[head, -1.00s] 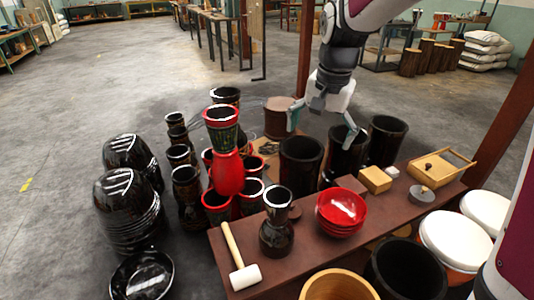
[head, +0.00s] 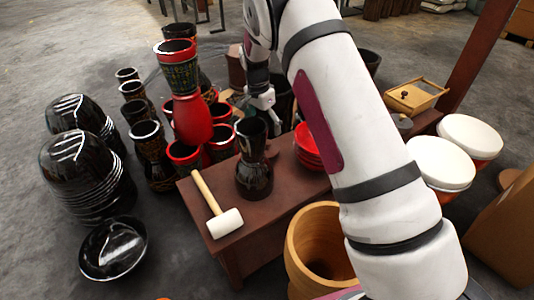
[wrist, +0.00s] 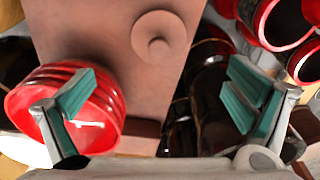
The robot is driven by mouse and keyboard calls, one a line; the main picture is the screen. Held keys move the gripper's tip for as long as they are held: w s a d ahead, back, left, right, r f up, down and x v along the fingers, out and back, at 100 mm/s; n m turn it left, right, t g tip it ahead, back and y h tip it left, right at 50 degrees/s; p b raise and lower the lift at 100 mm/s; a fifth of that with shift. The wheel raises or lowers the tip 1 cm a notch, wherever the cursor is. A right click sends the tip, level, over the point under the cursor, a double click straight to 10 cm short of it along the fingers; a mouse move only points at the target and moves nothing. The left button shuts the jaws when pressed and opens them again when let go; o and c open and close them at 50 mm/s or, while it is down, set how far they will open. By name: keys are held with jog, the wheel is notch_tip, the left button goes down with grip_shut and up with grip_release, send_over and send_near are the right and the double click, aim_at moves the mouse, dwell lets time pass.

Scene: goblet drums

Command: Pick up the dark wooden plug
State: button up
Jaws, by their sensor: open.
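A round brown wooden disc with a small raised knob, which looks like the plug (wrist: 158,38), lies flat on the brown bench top in the wrist view. In the head view a brown rounded shape that seems to be the plug (head: 272,151) shows beside the black goblet drum (head: 254,165), partly hidden. My gripper (wrist: 158,95) is open and empty above the bench, its teal fingers wide apart. The plug appears beyond the fingertips, between them sideways and not touched. In the head view my gripper (head: 264,108) is partly visible behind the goblet drum.
Stacked red bowls (wrist: 95,105) lie near one finger, and dark drums are near the other. A mallet (head: 216,205) lies on the bench (head: 235,245). Red and black drums (head: 192,118) crowd the left. My arm hides much of the bench's right side.

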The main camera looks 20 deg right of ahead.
aim_at(267, 147)
jog(key=f+b, duration=0.1)
jog(key=f, duration=0.3)
jog(key=d+f+b, duration=0.1)
jog(key=f+b, duration=0.1)
jog(key=f, duration=0.2)
jog(key=f+b, duration=0.1)
jog(key=f, duration=0.3)
jog(key=shift+w+d+b, duration=0.2)
jog(key=shift+w+b, duration=0.1)
jog(key=shift+b, duration=0.05)
jog(key=c, duration=1.3)
